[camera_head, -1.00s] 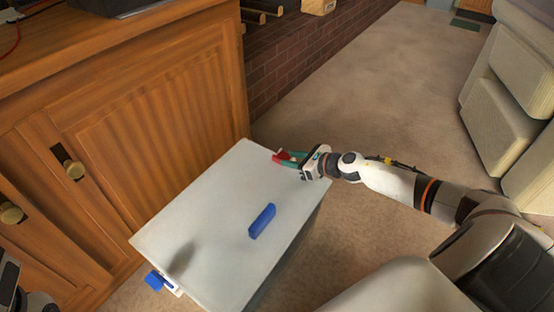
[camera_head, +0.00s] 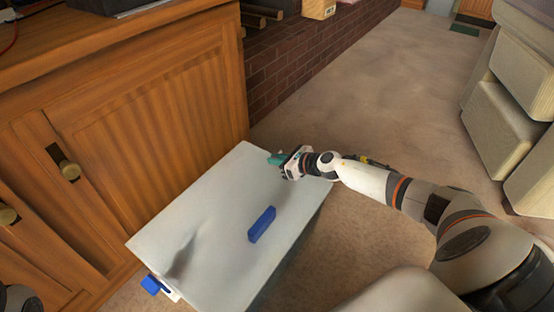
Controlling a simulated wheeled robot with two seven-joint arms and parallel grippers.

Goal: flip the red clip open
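A white box (camera_head: 215,215) with a flat lid stands on the floor against the wooden cabinet. A blue handle (camera_head: 262,224) sits on the lid. A blue clip (camera_head: 153,285) sticks out at the box's near left end. My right gripper (camera_head: 274,159) is at the far right end of the box, its teal fingers at the lid's edge. The red clip does not show now; it seems hidden by my gripper or the box edge. I cannot tell whether the fingers are apart or touch the clip.
The wooden cabinet (camera_head: 150,140) with brass knobs (camera_head: 69,169) rises along the box's left side. A brick hearth (camera_head: 300,60) runs behind. Pale sofa cushions (camera_head: 510,125) stand at the right. The carpet (camera_head: 380,100) beyond the box is open.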

